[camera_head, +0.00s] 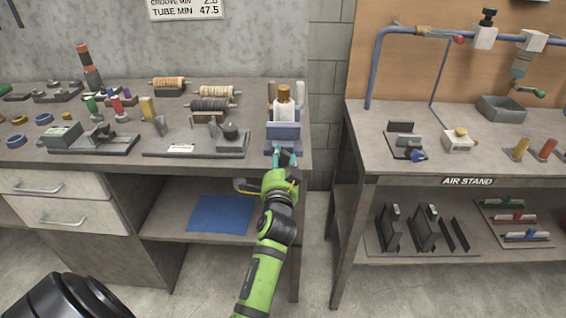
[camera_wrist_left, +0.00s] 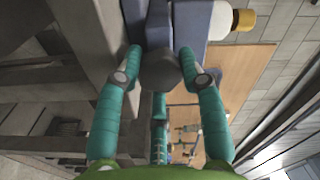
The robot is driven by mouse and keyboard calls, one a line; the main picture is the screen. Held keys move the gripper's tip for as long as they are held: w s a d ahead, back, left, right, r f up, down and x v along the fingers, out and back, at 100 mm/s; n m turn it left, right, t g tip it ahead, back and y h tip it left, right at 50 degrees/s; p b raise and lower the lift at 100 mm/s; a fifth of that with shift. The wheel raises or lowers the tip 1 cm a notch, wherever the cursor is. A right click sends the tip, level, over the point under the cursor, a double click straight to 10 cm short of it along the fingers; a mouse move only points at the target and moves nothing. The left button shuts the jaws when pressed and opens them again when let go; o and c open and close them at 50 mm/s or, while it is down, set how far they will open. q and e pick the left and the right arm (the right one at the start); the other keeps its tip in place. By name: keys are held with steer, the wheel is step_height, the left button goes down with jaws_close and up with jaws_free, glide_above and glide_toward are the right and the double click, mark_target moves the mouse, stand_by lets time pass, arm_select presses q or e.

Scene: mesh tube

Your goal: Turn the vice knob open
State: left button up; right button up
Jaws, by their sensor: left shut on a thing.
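The blue vice (camera_head: 284,131) stands at the front right corner of the left workbench. A white bottle-like piece with a gold cap (camera_head: 284,104) is upright at the vice; it also shows in the wrist view (camera_wrist_left: 222,20). My left gripper (camera_head: 285,155) reaches the vice's front from below. In the wrist view, the dark round vice knob (camera_wrist_left: 160,72) sits between the teal fingers of my left gripper (camera_wrist_left: 161,58), which is shut on it. In the head view the gripper hides the knob. My right gripper is not in view.
Fixtures (camera_head: 196,143), spools (camera_head: 210,105) and small coloured parts crowd the left workbench (camera_head: 262,170). A lower shelf holds a blue sheet (camera_head: 220,214). A gap separates this bench from the air stand (camera_head: 467,181) at right. A blue pipe frame (camera_head: 376,65) rises there.

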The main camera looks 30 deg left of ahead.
arm_select(q)
steer(key=shift+s+a+f+n, duration=0.1)
steer(key=shift+a+f+n, duration=0.15)
steer(key=shift+n, duration=0.45)
steer(key=o, duration=1.1)
steer(key=shift+o, duration=0.2)
steer(key=shift+s+a, duration=0.1)
